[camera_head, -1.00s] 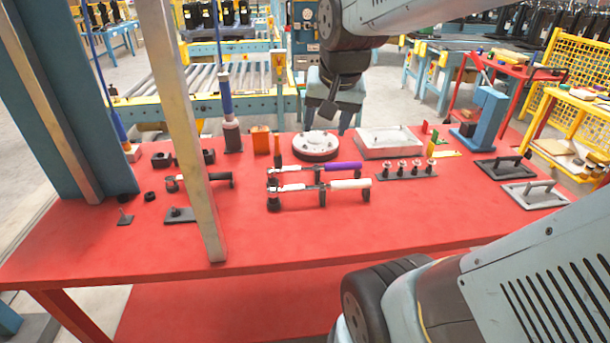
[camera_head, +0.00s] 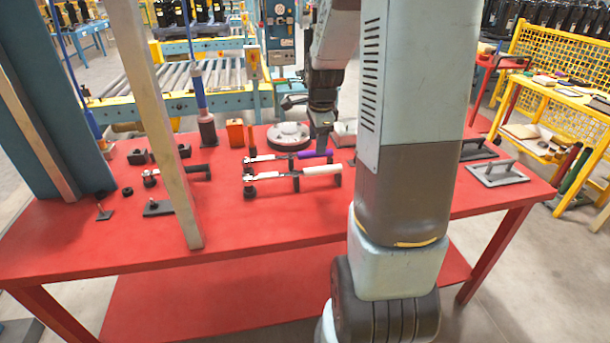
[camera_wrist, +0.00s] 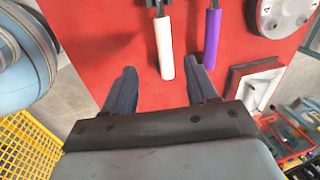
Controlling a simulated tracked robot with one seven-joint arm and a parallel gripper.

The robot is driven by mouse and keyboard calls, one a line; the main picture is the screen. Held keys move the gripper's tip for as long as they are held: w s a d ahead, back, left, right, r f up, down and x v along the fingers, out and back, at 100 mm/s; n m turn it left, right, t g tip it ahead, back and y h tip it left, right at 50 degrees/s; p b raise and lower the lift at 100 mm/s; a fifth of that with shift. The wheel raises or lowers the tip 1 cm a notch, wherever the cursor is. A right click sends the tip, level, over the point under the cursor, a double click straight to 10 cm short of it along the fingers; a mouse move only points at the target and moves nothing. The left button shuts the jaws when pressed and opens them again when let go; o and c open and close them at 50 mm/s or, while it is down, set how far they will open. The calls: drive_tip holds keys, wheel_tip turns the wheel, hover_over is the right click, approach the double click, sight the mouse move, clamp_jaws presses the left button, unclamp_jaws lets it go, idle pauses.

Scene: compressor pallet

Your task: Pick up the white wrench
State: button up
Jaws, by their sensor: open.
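The white wrench (camera_head: 318,170), with a white handle and a metal head at its left end, lies level on dark supports on the red table (camera_head: 270,225). In the wrist view its white handle (camera_wrist: 164,48) points down toward the gap between my fingers. My gripper (camera_wrist: 160,88) is open and empty, with the white handle's end just beyond the fingertips. In the head view my gripper (camera_head: 322,142) hangs over the table by the handle ends, partly hidden. The purple-handled wrench (camera_wrist: 211,38) lies beside the white one, in line with my right finger.
A round grey flanged disc (camera_head: 288,136) stands behind the wrenches. A black-handled tool (camera_head: 190,170) lies to the left, near a pale upright post (camera_head: 160,120). A pale square block (camera_wrist: 252,86) lies right of my fingers. The table's front is clear.

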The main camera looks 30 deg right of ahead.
sight(316, 169)
drive_tip(key=shift+m, duration=0.3)
drive_tip(key=x, duration=0.8)
drive_tip(key=shift+s+d+f, duration=0.1)
drive_tip(key=shift+s+d, duration=0.05)
drive_tip(key=shift+d, duration=0.1)
drive_tip(key=shift+x, duration=3.25)
drive_tip(key=shift+c, duration=0.2)
clamp_jaws()
